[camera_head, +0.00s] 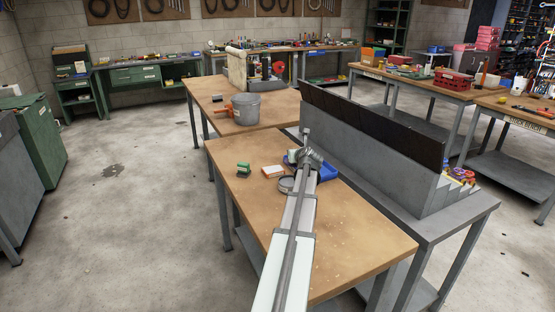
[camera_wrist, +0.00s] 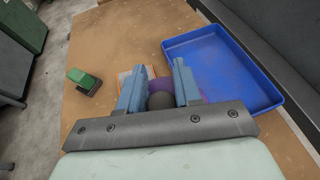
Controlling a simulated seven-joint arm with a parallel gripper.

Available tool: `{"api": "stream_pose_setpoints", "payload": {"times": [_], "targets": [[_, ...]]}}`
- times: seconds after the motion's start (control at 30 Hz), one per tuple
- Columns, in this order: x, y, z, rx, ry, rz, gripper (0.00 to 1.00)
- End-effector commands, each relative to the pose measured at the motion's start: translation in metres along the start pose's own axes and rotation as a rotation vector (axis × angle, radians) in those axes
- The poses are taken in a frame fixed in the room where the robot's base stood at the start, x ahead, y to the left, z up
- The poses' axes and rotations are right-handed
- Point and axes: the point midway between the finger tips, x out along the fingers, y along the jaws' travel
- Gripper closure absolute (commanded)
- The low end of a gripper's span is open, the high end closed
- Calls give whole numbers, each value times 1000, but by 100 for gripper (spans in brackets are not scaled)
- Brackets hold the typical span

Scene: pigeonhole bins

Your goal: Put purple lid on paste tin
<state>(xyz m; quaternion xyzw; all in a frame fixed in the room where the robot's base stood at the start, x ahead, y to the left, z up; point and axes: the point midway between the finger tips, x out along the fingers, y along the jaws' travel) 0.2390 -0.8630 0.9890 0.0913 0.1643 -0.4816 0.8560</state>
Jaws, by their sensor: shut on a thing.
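My gripper (camera_wrist: 159,72) has its two blue fingers shut on the purple lid (camera_wrist: 158,84), with a dark round knob between them in the wrist view. The fingers hide part of the lid. In the head view my gripper (camera_head: 308,158) is over the far part of the near table, by the blue tray, and the lid cannot be made out. A grey round thing (camera_head: 286,184), which may be the paste tin, stands beside my arm and is partly covered by it. The tin cannot be made out in the wrist view.
The blue tray (camera_wrist: 222,68) lies right of my gripper and looks empty in the wrist view. An orange-and-white box (camera_head: 273,171) and a green-and-black object (camera_head: 243,169) lie to the left. A grey rack (camera_head: 365,130) stands along the right. The near tabletop (camera_head: 370,235) is mostly clear.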

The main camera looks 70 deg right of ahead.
Motion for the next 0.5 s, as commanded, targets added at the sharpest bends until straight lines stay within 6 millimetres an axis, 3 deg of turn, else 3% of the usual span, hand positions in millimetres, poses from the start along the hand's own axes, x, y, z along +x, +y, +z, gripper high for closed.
{"api": "stream_pose_setpoints", "payload": {"times": [0.1,0.23,0.37,0.5], "targets": [[5,-28,6,1,-1,-1,100],[11,-45,11,-18,-5,50,100],[15,-43,15,-56,-7,146,100],[19,-24,20,-113,-10,291,100]]}}
